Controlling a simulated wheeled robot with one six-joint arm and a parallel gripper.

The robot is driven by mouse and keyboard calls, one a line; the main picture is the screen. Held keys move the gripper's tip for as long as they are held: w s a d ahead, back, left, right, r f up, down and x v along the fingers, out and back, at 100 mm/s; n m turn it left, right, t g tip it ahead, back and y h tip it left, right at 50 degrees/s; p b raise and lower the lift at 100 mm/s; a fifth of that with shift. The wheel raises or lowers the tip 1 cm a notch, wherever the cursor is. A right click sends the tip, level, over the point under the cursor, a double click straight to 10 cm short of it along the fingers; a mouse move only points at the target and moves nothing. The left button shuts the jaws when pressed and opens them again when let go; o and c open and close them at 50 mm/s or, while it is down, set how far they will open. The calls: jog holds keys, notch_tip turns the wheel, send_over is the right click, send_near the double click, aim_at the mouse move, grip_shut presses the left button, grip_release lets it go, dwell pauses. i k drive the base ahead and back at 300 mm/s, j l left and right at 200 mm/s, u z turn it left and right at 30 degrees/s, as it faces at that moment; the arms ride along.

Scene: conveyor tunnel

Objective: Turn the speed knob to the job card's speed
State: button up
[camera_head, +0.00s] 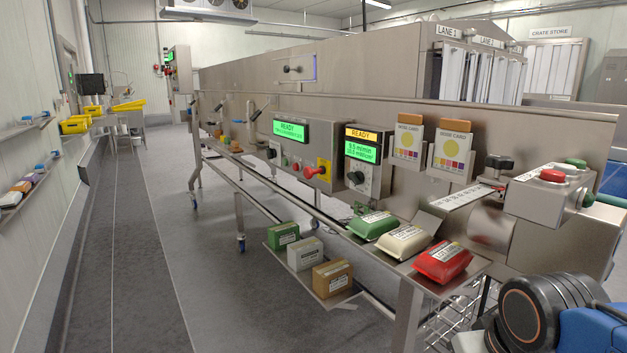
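A dark round knob (355,177) sits on a grey panel below a green display (362,152) reading about "9.5 m/min", under a yellow "READY" strip. It is the likely speed knob; its pointer is too small to read. Two cards (408,140) and (450,149) hang on the machine wall to the right, each with a yellow disc and coloured squares. Their small print, including any speed, cannot be read. A blue and black arm part, likely mine, shows at the lower right. My gripper is not in view.
A red button with a yellow surround (316,170) stands left of the knob. A button box (547,189) juts out at right. Green, cream and red packs (442,262) lie on a front shelf; cartons (332,277) sit lower. The floor aisle (215,285) at left is clear.

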aim_at(357, 178)
jog(key=u, duration=1.05)
jog(key=i, duration=1.6)
jog(key=i+u, duration=0.15)
jog(key=i, duration=1.5)
jog(key=u, duration=0.4)
jog(key=i+u, duration=0.15)
jog(key=u, duration=0.2)
jog(key=l+u, duration=0.1)
jog(key=u, duration=0.3)
jog(key=i+u, duration=0.1)
jog(key=u, duration=2.85)
jog(key=l, duration=0.1)
